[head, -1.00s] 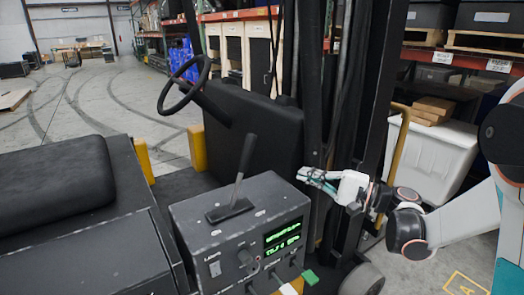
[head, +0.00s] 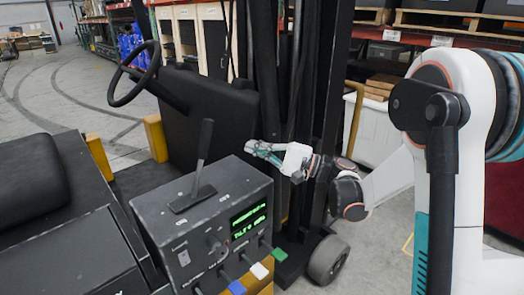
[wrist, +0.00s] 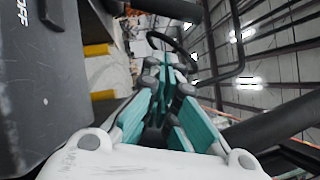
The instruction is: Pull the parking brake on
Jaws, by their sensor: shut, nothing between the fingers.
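A tall dark lever (head: 203,145), the likely parking brake, stands in a slotted plate on top of the grey control console (head: 160,228). It leans slightly to the right in the head view. My gripper (head: 250,148) is shut and empty, to the right of the lever and apart from it, close to the console's far right corner. In the wrist view, my gripper's teal fingers (wrist: 165,62) are closed together and point toward the steering wheel (wrist: 172,45). The console (wrist: 35,85) fills the left edge there, with "OFF" lettering. The lever is not clearly visible in that view.
The console front has a green display (head: 249,219) and small levers with blue (head: 237,288), white (head: 259,271) and green (head: 280,254) tabs. A black seat (head: 28,190) is at left. The dark mast (head: 318,110) stands behind my gripper.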

